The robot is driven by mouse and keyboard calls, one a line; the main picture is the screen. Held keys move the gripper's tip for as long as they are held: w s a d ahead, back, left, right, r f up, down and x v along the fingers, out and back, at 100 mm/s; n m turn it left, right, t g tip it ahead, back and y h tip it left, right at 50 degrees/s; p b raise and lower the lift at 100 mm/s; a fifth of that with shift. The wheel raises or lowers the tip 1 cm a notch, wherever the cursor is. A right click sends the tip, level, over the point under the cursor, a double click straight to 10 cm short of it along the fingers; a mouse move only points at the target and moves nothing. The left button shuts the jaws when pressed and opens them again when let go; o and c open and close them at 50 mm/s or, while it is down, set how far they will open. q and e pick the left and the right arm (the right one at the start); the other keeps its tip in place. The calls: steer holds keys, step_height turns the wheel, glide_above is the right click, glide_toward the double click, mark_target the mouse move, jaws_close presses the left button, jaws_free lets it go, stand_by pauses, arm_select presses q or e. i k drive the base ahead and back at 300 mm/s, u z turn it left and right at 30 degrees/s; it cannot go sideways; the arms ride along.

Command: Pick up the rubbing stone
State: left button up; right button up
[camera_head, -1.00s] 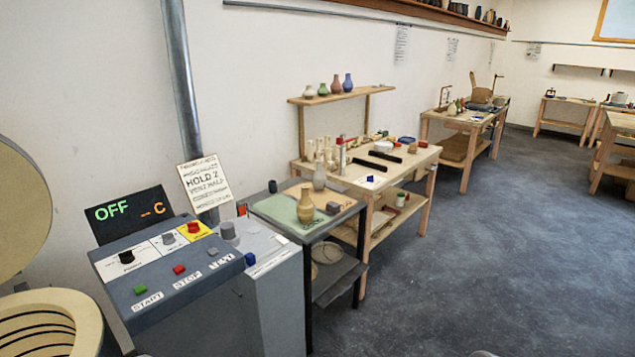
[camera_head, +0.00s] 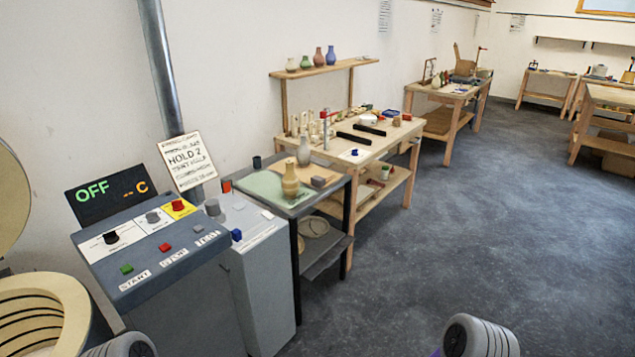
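I cannot say for sure which thing is the rubbing stone at this distance. On the dark metal table (camera_head: 350,196), a flat brown piece (camera_head: 325,181) lies right of a tan vase (camera_head: 291,180) and a grey bottle (camera_head: 304,152), near a green mat (camera_head: 262,186). A small brown lump (camera_head: 396,121) sits on the wooden bench (camera_head: 398,144) behind. Neither gripper shows. Only rounded grey parts of my own arms rise at the bottom edge, far from the tables.
A grey control console (camera_head: 150,255) with an OFF display (camera_head: 112,195) and a grey cabinet (camera_head: 262,290) stand at left, beside a round kiln (camera_head: 45,318). More benches stand farther back. The dark floor (camera_head: 440,230) at centre and right is clear.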

mark_target(318, 181)
steer(key=z, duration=0.15)
steer(key=k, duration=0.2)
steer(key=z, duration=1.05)
steer(key=k, duration=1.15)
steer(key=z, duration=0.8)
steer(key=i, duration=1.55)
steer(key=u, duration=0.2)
steer(key=i, duration=2.05)
steer(key=u, duration=0.7)
steer(key=i, duration=1.9)
steer(key=u, duration=2.15)
steer(key=i, duration=1.1)
steer(key=u, duration=1)
